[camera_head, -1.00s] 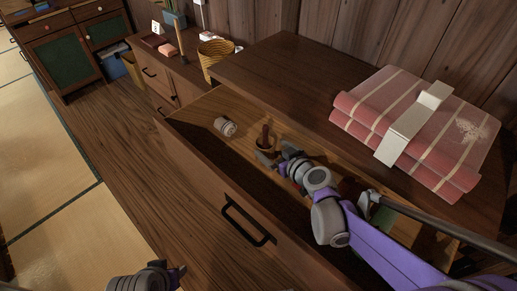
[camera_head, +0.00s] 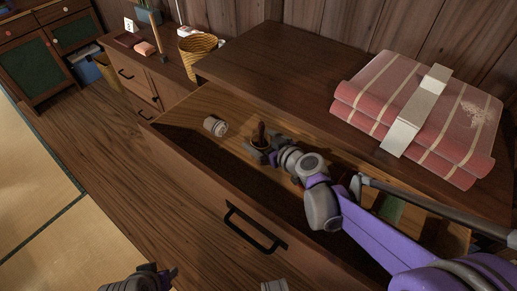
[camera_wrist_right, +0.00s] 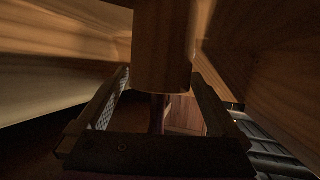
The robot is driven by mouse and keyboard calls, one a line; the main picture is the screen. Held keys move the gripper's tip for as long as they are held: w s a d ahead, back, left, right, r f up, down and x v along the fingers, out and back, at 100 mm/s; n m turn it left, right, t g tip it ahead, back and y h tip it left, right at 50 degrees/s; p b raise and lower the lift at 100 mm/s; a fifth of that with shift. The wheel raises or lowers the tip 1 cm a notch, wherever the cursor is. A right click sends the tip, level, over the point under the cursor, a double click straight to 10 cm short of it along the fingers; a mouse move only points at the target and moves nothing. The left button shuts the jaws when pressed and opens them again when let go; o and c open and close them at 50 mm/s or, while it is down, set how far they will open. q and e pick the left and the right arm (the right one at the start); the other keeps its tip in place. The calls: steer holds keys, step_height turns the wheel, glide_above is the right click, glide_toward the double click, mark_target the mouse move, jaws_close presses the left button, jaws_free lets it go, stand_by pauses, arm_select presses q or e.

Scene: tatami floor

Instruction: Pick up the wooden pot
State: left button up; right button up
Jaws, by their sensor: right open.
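The small wooden pot (camera_head: 261,131) stands in the open drawer, with a dark brown upright part on top. My right gripper (camera_head: 262,153) is low in the drawer right at the pot, partly covering its lower body. In the right wrist view, a wooden cylindrical piece (camera_wrist_right: 162,50), apparently part of the pot, shows between the two open fingers. I cannot tell whether either finger touches it. My left gripper (camera_head: 166,276) is at the bottom edge of the head view, in front of the drawer, away from the pot; its jaws are unclear.
The drawer front (camera_head: 190,180) and the cabinet top (camera_head: 300,75) border the space. Folded red striped cloth (camera_head: 425,110) lies on top. A wicker basket (camera_head: 197,50) stands at the back left.

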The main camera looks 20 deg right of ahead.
steer(key=c, duration=1.3)
